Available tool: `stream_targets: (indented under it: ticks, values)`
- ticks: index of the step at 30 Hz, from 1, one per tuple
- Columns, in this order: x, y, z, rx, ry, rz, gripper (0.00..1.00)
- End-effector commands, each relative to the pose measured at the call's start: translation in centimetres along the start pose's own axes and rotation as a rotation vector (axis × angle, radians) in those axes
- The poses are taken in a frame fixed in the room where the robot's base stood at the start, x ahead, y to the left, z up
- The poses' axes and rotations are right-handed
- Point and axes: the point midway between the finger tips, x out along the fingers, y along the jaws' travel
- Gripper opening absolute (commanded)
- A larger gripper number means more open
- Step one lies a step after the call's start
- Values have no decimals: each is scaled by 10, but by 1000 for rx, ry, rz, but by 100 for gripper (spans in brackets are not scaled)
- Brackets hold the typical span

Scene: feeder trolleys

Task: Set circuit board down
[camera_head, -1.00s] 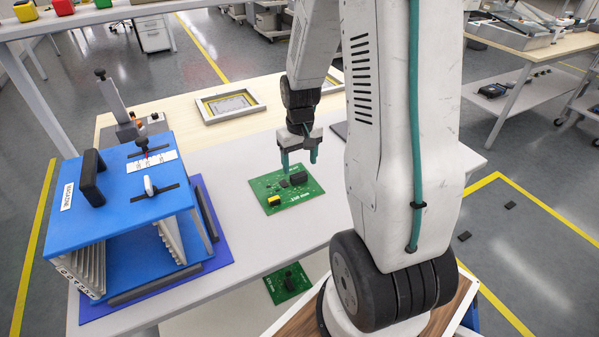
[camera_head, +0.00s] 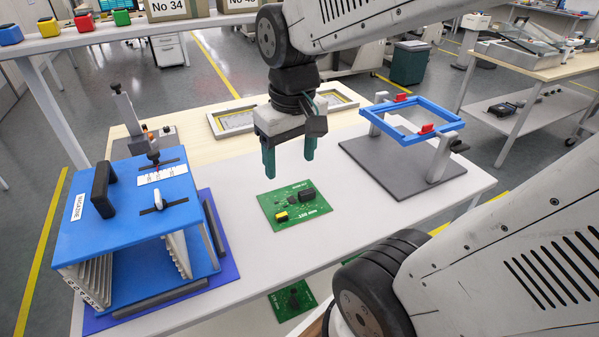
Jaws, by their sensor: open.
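A green circuit board (camera_head: 293,208) with a yellow part, a black part and white print lies flat on the light table top. My gripper (camera_head: 289,160) hangs above the board's far edge with its teal fingers pointing down. The fingers are apart, with nothing between them. The gripper appears clear of the board. A second green board (camera_head: 292,300) lies lower down, below the table's front edge.
A blue magazine (camera_head: 135,215) with slotted sides stands on the table at the left. A blue frame (camera_head: 412,120) on a grey stand is at the right. Two framed trays (camera_head: 237,118) lie behind. Bare table surrounds the board (camera_head: 240,245).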

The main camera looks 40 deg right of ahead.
Motion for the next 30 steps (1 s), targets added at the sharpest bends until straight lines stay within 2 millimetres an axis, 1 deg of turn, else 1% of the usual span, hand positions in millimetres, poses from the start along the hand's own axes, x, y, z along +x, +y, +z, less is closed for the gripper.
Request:
stream_targets:
  ticks: [1, 3, 6, 9, 13, 27, 28, 29, 30]
  values:
    - [-10, -10, 16, -23, 17, -2, 67]
    - [-18, -19, 36, -46, 26, -5, 67]
    - [-24, -27, 58, -69, 33, -9, 67]
    - [-28, -32, 72, -82, 37, -11, 67]
    - [-28, -34, 78, -86, 37, -12, 67]
    - [-28, -33, 78, -85, 37, -12, 67]
    - [-28, -33, 78, -85, 37, -12, 64]
    - [-28, -33, 78, -85, 37, -12, 56]
    - [-28, -33, 78, -85, 37, -12, 45]
